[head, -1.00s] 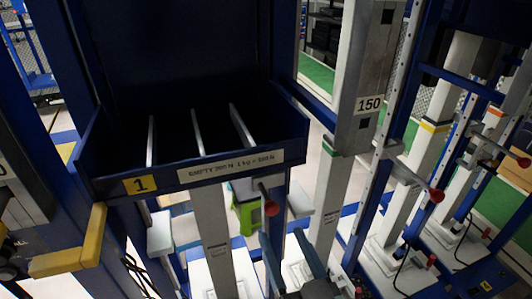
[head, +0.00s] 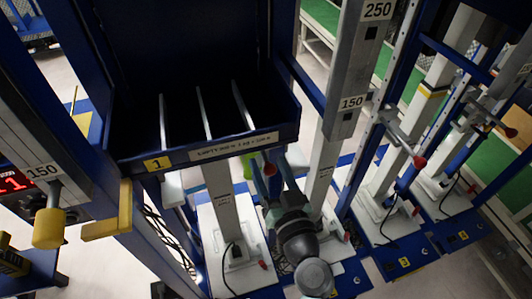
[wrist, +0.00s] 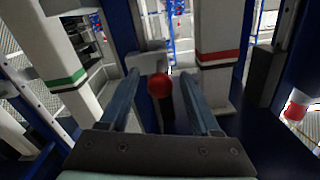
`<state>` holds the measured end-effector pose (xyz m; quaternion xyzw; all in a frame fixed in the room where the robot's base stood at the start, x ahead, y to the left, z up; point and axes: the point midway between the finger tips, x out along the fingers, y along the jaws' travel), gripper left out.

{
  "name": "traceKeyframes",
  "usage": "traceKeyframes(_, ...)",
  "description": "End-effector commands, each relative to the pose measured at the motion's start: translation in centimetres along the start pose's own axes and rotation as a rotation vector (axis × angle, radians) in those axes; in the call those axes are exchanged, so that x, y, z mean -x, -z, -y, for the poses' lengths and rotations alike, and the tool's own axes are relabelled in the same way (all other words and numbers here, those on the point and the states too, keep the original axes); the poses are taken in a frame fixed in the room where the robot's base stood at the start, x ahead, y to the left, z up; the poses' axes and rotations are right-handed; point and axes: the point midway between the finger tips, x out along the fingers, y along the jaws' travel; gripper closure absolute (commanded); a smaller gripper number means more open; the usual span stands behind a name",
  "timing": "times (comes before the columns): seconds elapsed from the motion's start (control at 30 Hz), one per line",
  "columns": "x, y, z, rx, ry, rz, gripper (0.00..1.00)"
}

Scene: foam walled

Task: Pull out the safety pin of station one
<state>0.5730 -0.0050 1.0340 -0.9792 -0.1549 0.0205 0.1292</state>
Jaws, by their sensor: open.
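Station one is the blue tray (head: 122,172) with a yellow "1" label on its front. The safety pin's red ball knob (head: 269,169) shows just below the tray's front edge, right of the middle. My gripper (head: 268,172) has come up from below, with a finger on either side of the knob. In the wrist view the red knob (wrist: 160,85) stands between the two fingers of my gripper (wrist: 160,75), with gaps on both sides. The gripper is open and holds nothing. The pin's shaft is mostly hidden behind the knob.
A pale upright post (head: 345,90) marked 250 and 150 stands close right of my gripper. A light column (head: 219,195) stands close left. Other stations with red knobs (head: 420,162) are at the right. A yellow pad (head: 107,224) juts out at the left.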

Motion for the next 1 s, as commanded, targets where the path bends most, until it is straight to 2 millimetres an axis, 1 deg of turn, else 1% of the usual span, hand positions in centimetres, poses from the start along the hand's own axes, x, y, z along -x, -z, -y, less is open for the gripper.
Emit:
traceKeyframes(0.03,-0.8,0.2,0.1,-0.001,0.002,-0.001,0.36)
traceKeyframes(0.2,-2.1,0.0,0.1,0.0,0.002,0.0,0.36)
traceKeyframes(0.33,-2.5,0.0,0.0,0.0,0.0,0.0,0.36)
traceKeyframes(0.57,-2.5,0.0,0.0,0.0,0.0,0.0,0.36)
traceKeyframes(0.7,-2.5,0.0,0.0,0.0,0.0,0.0,0.61)
traceKeyframes(0.87,-2.5,0.0,0.0,0.0,0.0,0.0,0.9)
traceKeyframes(0.9,-2.5,0.0,0.0,0.0,0.0,0.0,0.97)
traceKeyframes(0.93,-2.5,0.0,0.0,0.0,0.0,0.0,1.0)
traceKeyframes(1.0,-2.5,0.0,0.0,0.0,0.0,0.0,1.0)
